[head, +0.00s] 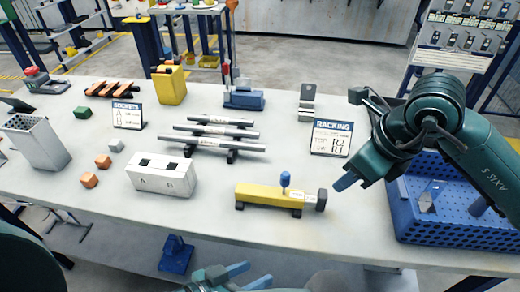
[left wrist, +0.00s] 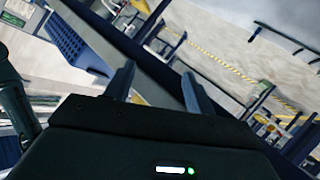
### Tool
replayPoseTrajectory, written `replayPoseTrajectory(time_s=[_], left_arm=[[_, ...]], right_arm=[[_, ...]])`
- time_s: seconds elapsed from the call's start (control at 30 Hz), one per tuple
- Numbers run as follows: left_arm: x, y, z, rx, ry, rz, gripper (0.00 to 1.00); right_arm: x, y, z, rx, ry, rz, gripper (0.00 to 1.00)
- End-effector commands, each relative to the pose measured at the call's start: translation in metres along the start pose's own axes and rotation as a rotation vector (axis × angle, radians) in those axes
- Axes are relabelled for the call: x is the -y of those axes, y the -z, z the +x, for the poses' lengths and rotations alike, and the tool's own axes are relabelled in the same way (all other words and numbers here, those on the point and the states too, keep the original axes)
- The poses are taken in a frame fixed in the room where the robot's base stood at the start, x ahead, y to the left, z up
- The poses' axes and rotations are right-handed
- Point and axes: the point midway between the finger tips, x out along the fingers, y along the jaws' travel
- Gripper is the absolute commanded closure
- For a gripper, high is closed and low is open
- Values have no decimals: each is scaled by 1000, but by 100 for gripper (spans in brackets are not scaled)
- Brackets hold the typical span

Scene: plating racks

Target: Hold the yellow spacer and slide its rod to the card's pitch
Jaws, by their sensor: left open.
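The yellow spacer (head: 262,197) lies on the white table near its front edge. An upright rod with a blue knob (head: 285,180) stands on it towards its right end. A dark block (head: 321,200) is at that end. The racking card (head: 331,138) stands behind and to the right, marked R2 and R1. My left gripper (head: 249,275) is open, in front of the table edge and apart from the spacer. In the left wrist view its two fingers (left wrist: 160,88) are apart with nothing between. My right gripper (head: 346,182) is just right of the spacer, apart from it; its finger gap is unclear.
A white block (head: 163,177) marked A and B sits left of the spacer. Several grey bars (head: 214,140) lie behind on dark supports. A blue perforated crate (head: 455,228) is at the right under my right arm. Small orange and grey cubes (head: 89,180) lie at the left.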

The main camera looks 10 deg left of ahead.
Motion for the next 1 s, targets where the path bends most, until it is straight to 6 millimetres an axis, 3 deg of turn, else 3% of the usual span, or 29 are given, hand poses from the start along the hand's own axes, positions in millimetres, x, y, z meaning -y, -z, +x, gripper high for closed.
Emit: replayPoseTrajectory(time_s=[0.27,0.47,0.77,0.87,1.0], left_arm=[[-47,35,-15,84,-140,369,45],[-72,70,-6,37,-151,717,45],[-88,158,16,-346,-88,1067,45],[-104,192,16,-530,-86,1211,45],[-141,232,8,-846,-126,1480,45]], right_arm=[[0,0,0,0,-1,0,64],[0,0,0,0,-1,0,64],[0,0,0,0,-1,0,64],[0,0,0,0,-1,0,64],[0,0,0,0,-1,0,64]])
